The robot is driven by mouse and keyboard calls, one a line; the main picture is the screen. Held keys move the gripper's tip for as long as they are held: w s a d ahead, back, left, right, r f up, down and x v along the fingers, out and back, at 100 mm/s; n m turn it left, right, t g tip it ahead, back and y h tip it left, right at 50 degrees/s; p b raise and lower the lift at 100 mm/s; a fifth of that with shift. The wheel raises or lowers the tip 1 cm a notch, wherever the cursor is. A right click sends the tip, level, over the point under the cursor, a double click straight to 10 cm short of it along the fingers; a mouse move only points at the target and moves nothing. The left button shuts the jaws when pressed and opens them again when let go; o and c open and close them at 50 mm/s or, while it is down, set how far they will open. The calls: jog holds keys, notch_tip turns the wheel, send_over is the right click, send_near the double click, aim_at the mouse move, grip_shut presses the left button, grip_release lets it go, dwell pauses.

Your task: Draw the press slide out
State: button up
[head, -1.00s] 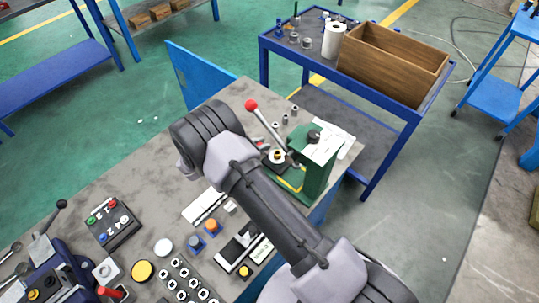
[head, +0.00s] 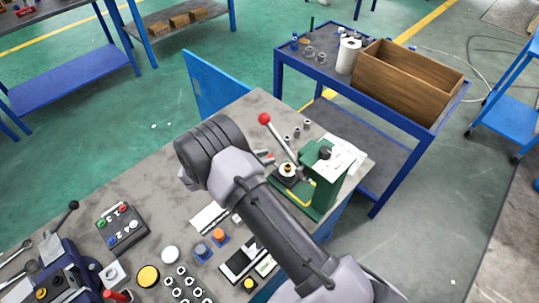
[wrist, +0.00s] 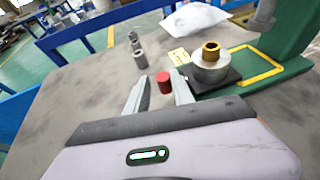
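The green press (head: 325,178) stands on the bench, with a red-balled lever (head: 264,118) leaning up to the left. Its dark slide plate (wrist: 232,78) carries a grey metal cylinder with a brass bushing (wrist: 211,50) on top. A red knob (wrist: 163,83) is at the plate's left side in the wrist view; whether it joins the plate is unclear. My gripper (wrist: 160,84) is open, its two fingers either side of the red knob, with gaps visible. In the head view my wrist hides most of the fingers.
Small metal cylinders (wrist: 139,58) and a white sheet (wrist: 196,18) lie behind the press area. A control box (head: 122,228) and other fittings are on the bench at left. A blue cart (head: 375,110) with a wooden box stands behind.

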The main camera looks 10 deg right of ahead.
jog(key=p+v, duration=0.3)
jog(key=v, duration=1.1)
jog(key=shift+s+a, duration=0.2)
jog(key=shift+a, duration=0.15)
jog(key=shift+r, duration=0.15)
